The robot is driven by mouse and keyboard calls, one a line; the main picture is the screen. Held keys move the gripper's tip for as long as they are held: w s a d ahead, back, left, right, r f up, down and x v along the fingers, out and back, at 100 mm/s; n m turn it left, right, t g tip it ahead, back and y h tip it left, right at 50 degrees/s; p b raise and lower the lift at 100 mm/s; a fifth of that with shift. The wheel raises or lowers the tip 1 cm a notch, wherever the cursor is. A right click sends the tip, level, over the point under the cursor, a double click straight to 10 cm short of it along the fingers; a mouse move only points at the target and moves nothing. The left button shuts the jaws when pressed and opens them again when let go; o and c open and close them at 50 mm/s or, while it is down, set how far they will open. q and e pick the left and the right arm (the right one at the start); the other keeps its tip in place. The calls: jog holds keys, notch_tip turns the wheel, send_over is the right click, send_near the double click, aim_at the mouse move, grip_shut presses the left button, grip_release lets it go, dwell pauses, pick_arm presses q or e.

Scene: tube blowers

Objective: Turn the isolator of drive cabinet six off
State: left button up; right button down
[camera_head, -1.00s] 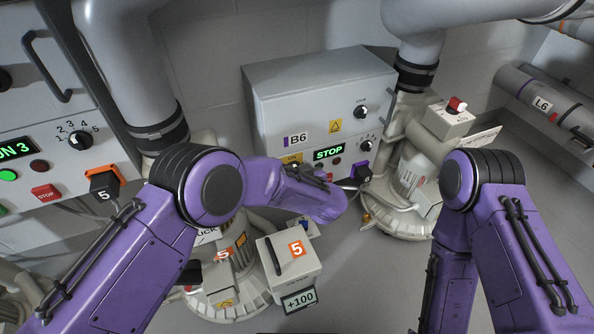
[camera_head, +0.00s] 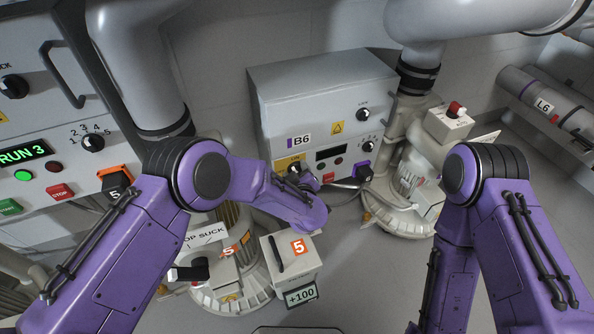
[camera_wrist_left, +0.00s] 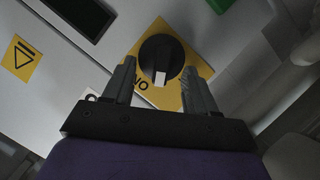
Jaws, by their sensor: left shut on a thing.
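Drive cabinet B6 (camera_head: 310,95) is the grey box at the back centre, with its name label (camera_head: 299,140). Its isolator is a black rotary knob (camera_wrist_left: 161,57) on a yellow plate (camera_wrist_left: 190,45) in the left wrist view. The knob's white mark points toward my gripper, beside the plate's lettering. My left gripper (camera_wrist_left: 158,80) is shut on the knob, one finger on each side. In the head view the yellow plate (camera_head: 284,164) shows partly behind my left wrist. The cabinet's display (camera_head: 330,153) is dark. My right gripper is out of view.
Another blower (camera_head: 405,185) stands right of B6. Pipe L6 (camera_head: 542,104) runs along the right wall.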

pick_arm(q)
jog(key=shift+f+n, duration=0.1)
jog(key=shift+n, duration=0.2)
jog(key=o, duration=0.9)
jog(key=shift+s, duration=0.1)
jog(key=p+v, duration=0.4)
jog(key=v, duration=0.6)
jog(key=shift+s, duration=0.25)
